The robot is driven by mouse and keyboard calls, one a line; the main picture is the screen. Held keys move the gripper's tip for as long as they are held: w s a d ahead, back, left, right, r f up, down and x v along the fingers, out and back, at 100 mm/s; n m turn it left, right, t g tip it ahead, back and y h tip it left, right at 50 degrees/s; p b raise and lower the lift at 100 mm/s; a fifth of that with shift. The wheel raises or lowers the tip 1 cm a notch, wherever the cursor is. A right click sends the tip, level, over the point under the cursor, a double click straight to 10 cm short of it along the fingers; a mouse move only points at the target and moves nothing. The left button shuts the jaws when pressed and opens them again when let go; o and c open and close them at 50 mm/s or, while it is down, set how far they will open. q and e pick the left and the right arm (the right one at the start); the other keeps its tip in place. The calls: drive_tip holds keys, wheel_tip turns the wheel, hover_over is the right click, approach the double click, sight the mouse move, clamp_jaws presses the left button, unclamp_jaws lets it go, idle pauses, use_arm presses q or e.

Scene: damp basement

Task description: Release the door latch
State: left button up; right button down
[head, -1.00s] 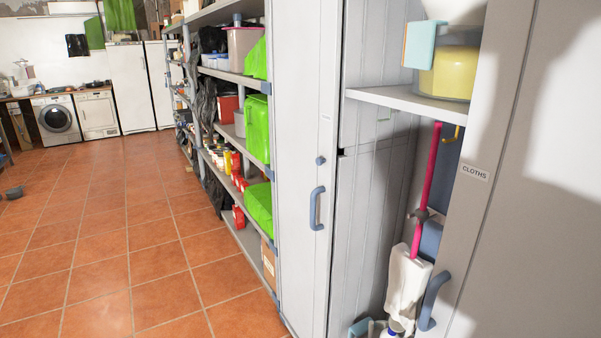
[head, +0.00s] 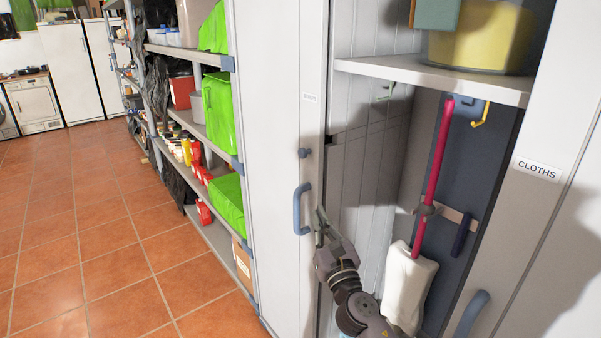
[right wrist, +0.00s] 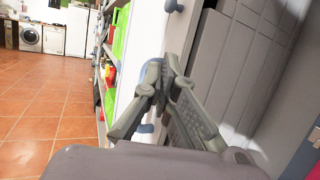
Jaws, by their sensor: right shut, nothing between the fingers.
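A pale grey cupboard door (head: 272,120) carries a small blue-grey knob (head: 304,153), which may be the latch, and a blue-grey bar handle (head: 301,208) below it. The knob also shows at the top of the right wrist view (right wrist: 173,6). My right gripper (head: 320,216) is shut and empty, just right of the handle and lower than the knob. In the right wrist view the fingers (right wrist: 158,76) partly hide the handle (right wrist: 146,128); I cannot tell whether they touch it. My left gripper is out of view.
Right of the door is an open compartment with a shelf (head: 440,82), a yellow tub (head: 480,45) and a pink-handled mop (head: 436,160). A panel labelled CLOTHS (head: 538,169) stands at the right. Loaded shelving (head: 190,50) lines the left; the tiled floor (head: 90,230) is clear.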

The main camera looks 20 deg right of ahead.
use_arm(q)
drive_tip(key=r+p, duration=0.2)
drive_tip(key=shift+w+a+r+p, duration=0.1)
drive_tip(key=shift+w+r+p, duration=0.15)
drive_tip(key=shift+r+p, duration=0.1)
use_arm(e)
drive_tip(key=r+x, duration=0.2)
drive_tip(key=x, duration=1.1)
drive_tip(key=shift+s, duration=0.35)
drive_tip(key=shift+r, duration=0.1)
